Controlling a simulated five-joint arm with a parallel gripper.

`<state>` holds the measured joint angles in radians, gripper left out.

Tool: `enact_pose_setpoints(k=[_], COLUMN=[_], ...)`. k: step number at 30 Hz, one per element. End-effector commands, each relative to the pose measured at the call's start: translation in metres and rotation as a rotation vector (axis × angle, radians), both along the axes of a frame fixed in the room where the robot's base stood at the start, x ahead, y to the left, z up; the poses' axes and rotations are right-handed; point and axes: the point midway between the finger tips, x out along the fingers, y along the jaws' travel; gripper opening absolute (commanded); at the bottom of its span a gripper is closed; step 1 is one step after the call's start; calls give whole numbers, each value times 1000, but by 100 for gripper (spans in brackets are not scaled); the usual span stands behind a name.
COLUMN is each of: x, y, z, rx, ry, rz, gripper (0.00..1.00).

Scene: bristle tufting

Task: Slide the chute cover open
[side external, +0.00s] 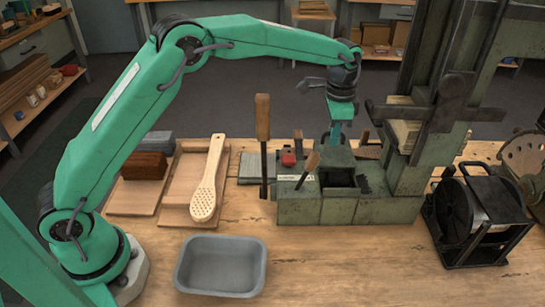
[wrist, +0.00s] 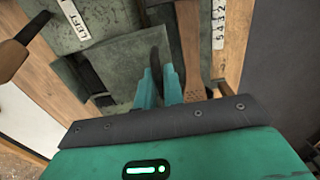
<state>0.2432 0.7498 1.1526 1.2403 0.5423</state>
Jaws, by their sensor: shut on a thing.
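The chute is part of a green cast-metal machine (side external: 300,208) right of centre on the bench. A dark square opening (side external: 343,178) shows in its top. The chute cover looks like the flat grey-green plate (side external: 334,157) behind that opening; it also shows in the wrist view (wrist: 118,66), with a dark gap along its left side. My gripper (side external: 336,138) points down over this plate. In the wrist view, its teal fingers (wrist: 160,84) are shut on a dark upright tab (wrist: 154,62) at the plate's right edge. The tab's lower part is hidden by the fingers.
A wooden-handled lever (side external: 263,115) stands left of the machine, and a shorter handle (side external: 308,165) leans near the opening. A wooden brush (side external: 208,185), a grey tray (side external: 221,265) and a wire reel (side external: 475,215) flank the machine.

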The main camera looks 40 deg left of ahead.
Motion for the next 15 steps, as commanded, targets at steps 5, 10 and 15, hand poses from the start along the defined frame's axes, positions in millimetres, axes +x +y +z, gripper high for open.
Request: enact_pose_setpoints(k=[5,10,15], x=[6,10,12], y=[4,8,11], z=[1,1,1], rx=[-1,-1,-1], ry=[-6,-6,-6], rz=[1,0,-1], gripper=[0,0,0])
